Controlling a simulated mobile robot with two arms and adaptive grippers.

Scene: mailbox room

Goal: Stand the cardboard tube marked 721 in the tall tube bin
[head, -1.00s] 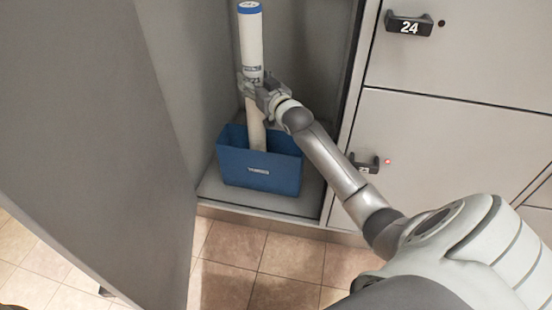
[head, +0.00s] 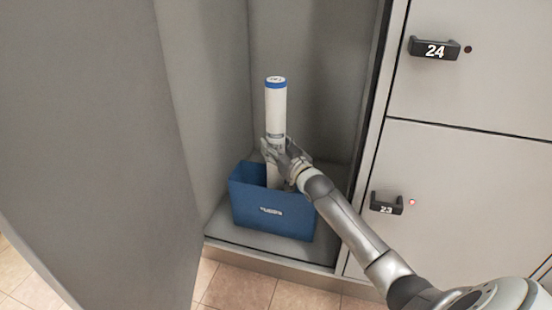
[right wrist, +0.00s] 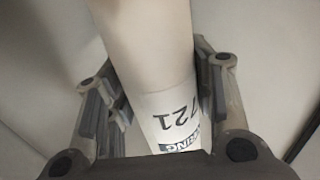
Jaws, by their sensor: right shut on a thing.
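The white cardboard tube (head: 276,108) with a blue end cap stands nearly upright in the head view. Its label reads 721 in the right wrist view (right wrist: 176,112). My right gripper (head: 277,150) is shut on the tube around its middle. The tube's lower part goes down inside the blue tube bin (head: 270,212); the bin's front wall hides its bottom end, so I cannot tell whether it touches the bin floor. The bin stands on the floor of an open locker compartment. My left gripper is not in view.
The open locker door (head: 110,140) fills the left side. The compartment's side walls stand close around the bin. Closed locker doors with handles marked 24 (head: 434,48) and 23 (head: 386,203) are on the right; a red light shows beside 23.

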